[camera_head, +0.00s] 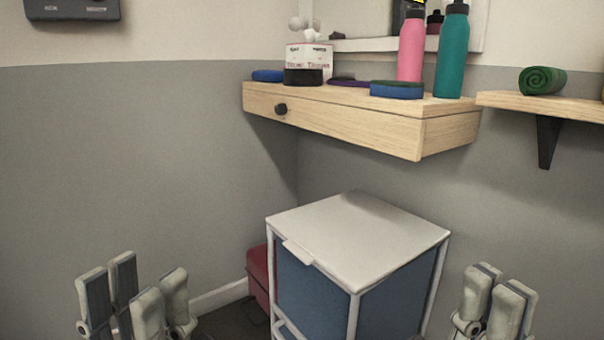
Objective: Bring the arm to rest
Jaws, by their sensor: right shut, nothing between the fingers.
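My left gripper (136,285) is at the bottom left of the head view, fingers pointing up, with a clear gap between its fingers. It is open and empty. My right gripper (499,287) is at the bottom right, fingers pointing up and close together. It is shut with nothing in it. Both grippers appear apart from the furniture, with the white-topped hamper between them in the picture. The lower parts of both arms are cut off by the bottom edge.
The hamper (358,240) has blue sides. A red box (259,278) stands beside it. Above, a wooden drawer shelf (330,122) holds a pink bottle (411,47), a teal bottle (452,52), a tissue box (308,62) and smaller items. A second shelf (560,105) bears a green roll (542,81).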

